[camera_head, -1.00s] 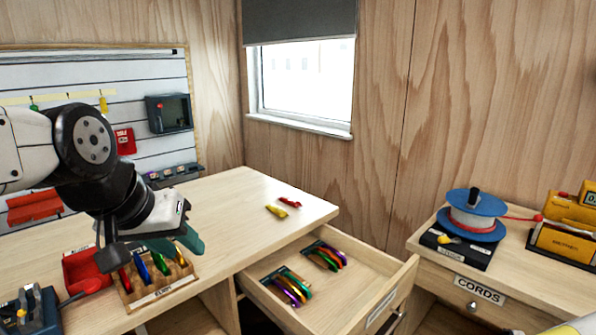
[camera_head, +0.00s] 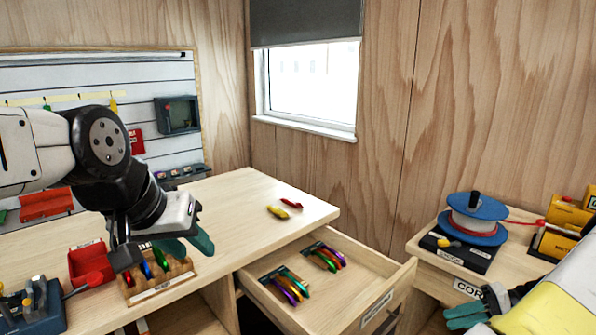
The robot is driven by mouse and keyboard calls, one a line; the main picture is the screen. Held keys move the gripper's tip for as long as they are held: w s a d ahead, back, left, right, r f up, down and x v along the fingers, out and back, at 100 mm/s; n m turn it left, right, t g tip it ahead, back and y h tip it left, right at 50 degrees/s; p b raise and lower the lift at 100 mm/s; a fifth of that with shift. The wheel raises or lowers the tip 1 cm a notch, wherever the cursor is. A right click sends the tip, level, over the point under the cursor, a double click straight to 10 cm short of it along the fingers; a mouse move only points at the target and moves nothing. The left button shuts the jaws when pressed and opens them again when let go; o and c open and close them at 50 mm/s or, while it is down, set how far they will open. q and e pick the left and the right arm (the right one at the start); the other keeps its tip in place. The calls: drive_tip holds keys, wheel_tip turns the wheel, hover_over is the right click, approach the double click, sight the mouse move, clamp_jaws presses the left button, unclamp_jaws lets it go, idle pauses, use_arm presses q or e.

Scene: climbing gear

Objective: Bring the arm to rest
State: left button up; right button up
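My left arm comes in from the left over the bench. Its gripper (camera_head: 187,244), with teal fingers, hangs over the back of a wooden rack (camera_head: 160,288) that holds several coloured carabiners. The fingers look apart, with nothing seen between them. My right gripper (camera_head: 467,301) shows at the lower right, in front of the cord cabinet. Its teal fingers are apart and empty. My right arm, white and yellow, covers part of that cabinet.
An open drawer (camera_head: 372,311) holds two groups of coloured quickdraws. A yellow piece (camera_head: 277,212) and a red piece (camera_head: 291,203) lie on the bench (camera_head: 240,205). A red bin (camera_head: 88,262) stands beside the rack. A blue cord spool (camera_head: 477,208) stands on the right cabinet.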

drive_tip(key=w+a+r+n+g+h, duration=0.35)
drive_tip(key=a+r+h, duration=0.45)
drive_tip(key=a+r, duration=1.05)
drive_tip(key=s+a+r+n+t+h, duration=0.2)
drive_tip(key=s+a+r+t, duration=0.5)
drive_tip(key=s+a+r, duration=0.3)
drive_tip(key=shift+a+r, duration=0.65)
drive_tip(key=shift+r, duration=0.3)
